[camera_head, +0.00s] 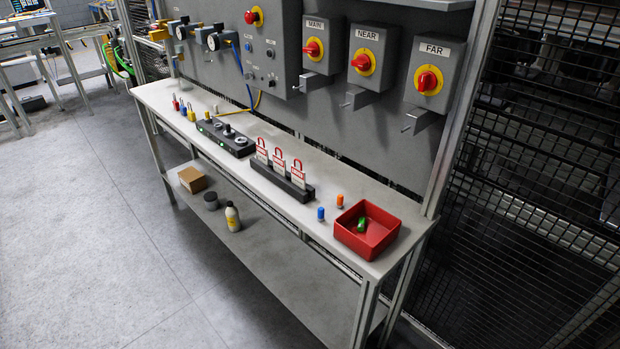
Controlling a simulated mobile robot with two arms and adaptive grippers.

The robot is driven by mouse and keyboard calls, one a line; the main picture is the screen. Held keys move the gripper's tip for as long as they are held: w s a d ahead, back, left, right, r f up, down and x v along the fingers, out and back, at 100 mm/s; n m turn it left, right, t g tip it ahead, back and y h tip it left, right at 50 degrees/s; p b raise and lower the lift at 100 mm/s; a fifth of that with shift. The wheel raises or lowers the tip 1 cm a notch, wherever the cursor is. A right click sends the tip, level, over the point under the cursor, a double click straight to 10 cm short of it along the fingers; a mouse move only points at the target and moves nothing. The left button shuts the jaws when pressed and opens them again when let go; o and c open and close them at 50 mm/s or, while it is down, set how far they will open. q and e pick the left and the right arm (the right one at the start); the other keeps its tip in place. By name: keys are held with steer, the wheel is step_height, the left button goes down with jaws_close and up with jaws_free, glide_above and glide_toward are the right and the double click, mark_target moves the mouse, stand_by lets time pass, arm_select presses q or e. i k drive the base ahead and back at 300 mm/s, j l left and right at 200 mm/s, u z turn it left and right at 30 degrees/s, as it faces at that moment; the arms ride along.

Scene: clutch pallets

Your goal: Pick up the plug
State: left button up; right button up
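No single thing is clearly marked as the plug. A small green piece (362,225) lies in a square red tray (353,245) at the near right end of the workbench. Two small capped cylinders stand on the bench beside the tray: a blue one (320,213) to its left and an orange one (340,200) behind it. From this distance I cannot tell which of these, if any, is the plug. Neither of my grippers is in view.
The bench (290,215) holds a black rack (265,175) with red-and-white tagged padlocks and a black block (225,138). Switch boxes labelled MAIN, NEAR and FAR (434,72) jut out above. A mesh fence (540,180) stands right; open floor (80,220) lies left.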

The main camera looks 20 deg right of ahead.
mark_target(340, 199)
steer(key=z, duration=0.5)
steer(key=i+j+z, duration=0.15)
steer(key=j+z, duration=0.2)
steer(key=z, duration=0.15)
steer(key=i+j+z, duration=0.1)
steer(key=j+z, duration=0.7)
steer(key=z, duration=0.15)
steer(key=i+j, duration=0.05)
